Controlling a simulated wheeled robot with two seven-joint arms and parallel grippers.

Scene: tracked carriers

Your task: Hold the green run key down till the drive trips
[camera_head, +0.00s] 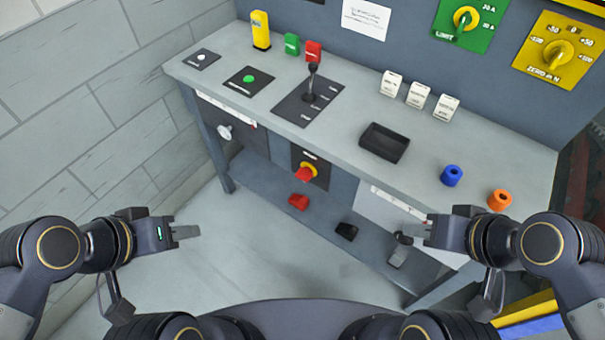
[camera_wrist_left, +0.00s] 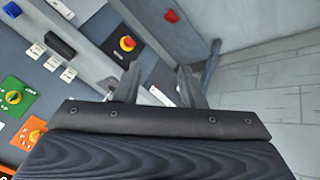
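The green run key (camera_head: 249,79) is a small round green button on a black plate (camera_head: 238,86) at the left part of the grey bench top. Nothing touches it. My left gripper (camera_head: 183,229) is in front of the bench and below its top, well away from the key. Its two fingers stand apart and empty in the left wrist view (camera_wrist_left: 160,85). My right gripper (camera_head: 424,230) is near the right front of the bench, its fingers apart with nothing seen between them. The key is not made out in the left wrist view.
A black lever (camera_head: 311,85) stands on a plate right of the key. A white button (camera_head: 201,58) lies to its left, with yellow (camera_head: 260,30), green (camera_head: 292,44) and red (camera_head: 313,51) blocks behind. A red-yellow knob (camera_head: 306,173) is on the front. A black tray (camera_head: 384,143) sits further right.

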